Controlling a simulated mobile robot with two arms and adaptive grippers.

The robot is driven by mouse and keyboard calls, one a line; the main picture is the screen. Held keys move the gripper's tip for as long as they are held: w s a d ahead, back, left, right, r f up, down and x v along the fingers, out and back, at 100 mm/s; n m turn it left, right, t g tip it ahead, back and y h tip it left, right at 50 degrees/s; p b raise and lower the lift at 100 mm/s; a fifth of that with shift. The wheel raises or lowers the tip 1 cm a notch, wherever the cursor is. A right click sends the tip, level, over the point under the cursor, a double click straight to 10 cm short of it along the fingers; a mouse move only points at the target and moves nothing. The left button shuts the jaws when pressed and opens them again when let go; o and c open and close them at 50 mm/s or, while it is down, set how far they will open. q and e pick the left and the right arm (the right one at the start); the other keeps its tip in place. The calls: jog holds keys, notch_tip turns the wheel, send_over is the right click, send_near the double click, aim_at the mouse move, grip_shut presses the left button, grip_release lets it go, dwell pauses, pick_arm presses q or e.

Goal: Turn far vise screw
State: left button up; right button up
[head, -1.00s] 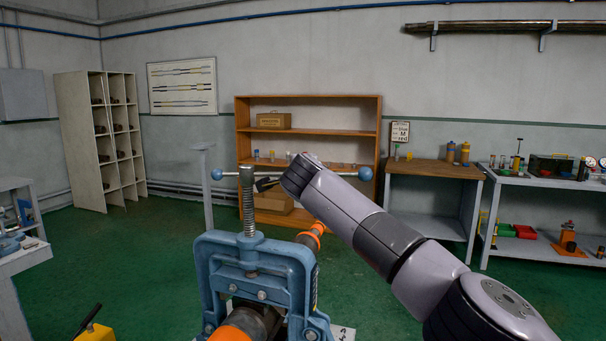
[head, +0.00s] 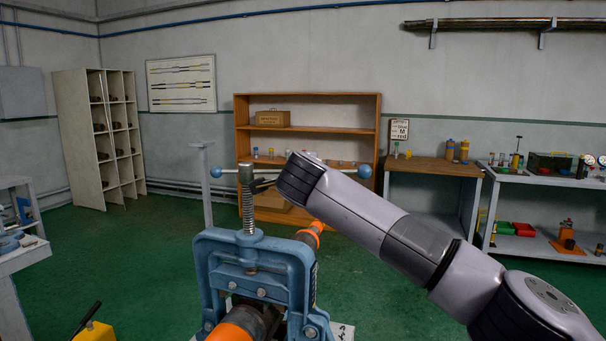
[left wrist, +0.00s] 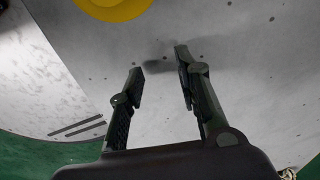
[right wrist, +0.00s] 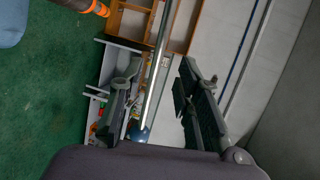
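A blue pipe vise (head: 255,253) stands at the lower middle of the head view, its upright screw (head: 248,212) above the frame. A handle bar with blue ball ends (head: 215,172) crosses the screw top; its other ball (head: 365,171) is on the right. I cannot tell which vise this is; no second one is clear. My right gripper (head: 262,185) is beside the screw, just under the bar. In the right wrist view the bar (right wrist: 158,50) runs between the open right fingers (right wrist: 158,92), apart from both. My left gripper (left wrist: 158,60) is open and empty over a grey surface.
A yellow object with a black handle (head: 95,330) is at lower left. Shelves (head: 308,97) and benches (head: 435,168) line the back wall. Green floor is open left of the vise.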

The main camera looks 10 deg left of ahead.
jog(key=v, duration=0.6)
jog(key=shift+s, duration=0.25)
